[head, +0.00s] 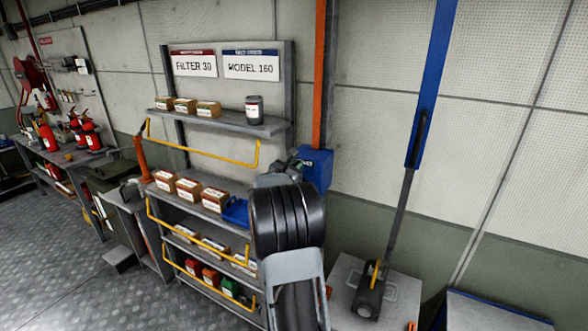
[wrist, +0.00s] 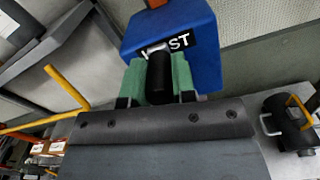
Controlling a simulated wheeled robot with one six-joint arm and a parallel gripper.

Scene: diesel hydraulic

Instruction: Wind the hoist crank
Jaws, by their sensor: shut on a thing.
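The blue hoist box (head: 318,170) is on the wall at the foot of an orange post, right of the shelf rack. In the wrist view the hoist box (wrist: 200,28) fills the top middle, with a partly covered label ending in "ST". The hoist crank's black handle (wrist: 159,78) points toward the camera in front of the box. My gripper (wrist: 160,70) has green finger pads, one on each side of the handle, and is shut on it. In the head view my arm hides the crank and most of the gripper.
The shelf rack (head: 222,125) with boxes and yellow rails (head: 205,152) stands close left of the hoist box. A dark cylinder (head: 368,298) with a yellow handle sits on a grey cabinet at right. A blue post (head: 432,85) stands behind it. Open floor (head: 60,250) lies at left.

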